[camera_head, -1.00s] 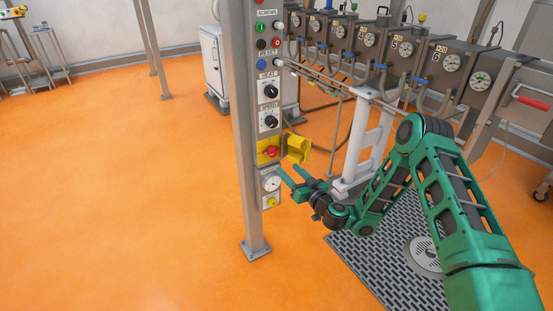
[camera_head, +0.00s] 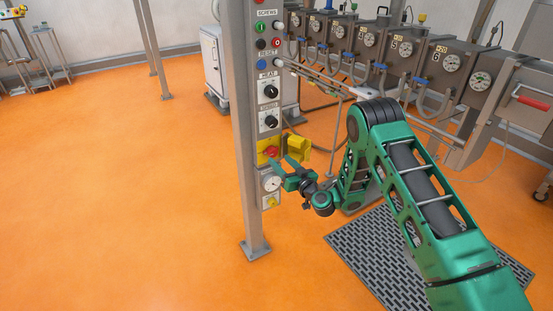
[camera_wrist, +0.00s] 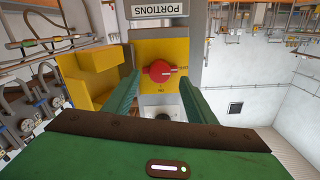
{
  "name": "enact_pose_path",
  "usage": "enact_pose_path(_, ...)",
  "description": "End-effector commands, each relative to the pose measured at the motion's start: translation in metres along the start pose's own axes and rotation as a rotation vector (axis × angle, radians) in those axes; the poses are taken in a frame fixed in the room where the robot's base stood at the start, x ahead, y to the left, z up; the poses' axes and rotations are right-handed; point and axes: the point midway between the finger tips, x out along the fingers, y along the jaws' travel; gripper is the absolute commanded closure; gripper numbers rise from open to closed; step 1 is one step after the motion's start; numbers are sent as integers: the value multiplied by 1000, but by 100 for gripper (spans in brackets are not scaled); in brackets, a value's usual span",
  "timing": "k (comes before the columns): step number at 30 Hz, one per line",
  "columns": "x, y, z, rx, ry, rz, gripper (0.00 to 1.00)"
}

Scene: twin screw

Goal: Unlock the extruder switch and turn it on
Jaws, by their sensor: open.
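The red rotary switch (camera_wrist: 159,71) sits on a yellow plate (camera_wrist: 182,52) in the wrist view. It also shows in the head view (camera_head: 271,152) on the control post. A yellow cover (camera_wrist: 95,75) stands swung out to the left of the plate in the wrist view; in the head view the cover (camera_head: 298,147) juts to the right of the switch. My gripper (camera_wrist: 159,88) is open and empty, with its two green fingers on either side of the switch's line of view. In the head view my gripper (camera_head: 279,170) is close to the post, just below the switch. Contact cannot be told.
The grey control post (camera_head: 247,150) carries black knobs (camera_head: 270,91) and several buttons above the switch. A round gauge (camera_head: 271,184) and a yellow button (camera_head: 272,202) are below it. Machine pipes and gauges (camera_head: 451,62) stand at right.

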Motion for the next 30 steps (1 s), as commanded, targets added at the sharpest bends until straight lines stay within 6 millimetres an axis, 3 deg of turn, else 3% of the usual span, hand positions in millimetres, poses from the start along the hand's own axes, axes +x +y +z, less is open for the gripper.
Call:
enact_pose_path(13,38,1,0,0,1,2,49)
enact_pose_path(26,46,0,0,1,-1,3,49)
enact_pose_path(27,46,0,0,1,-1,3,51)
enact_pose_path(30,46,1,0,0,-1,3,75)
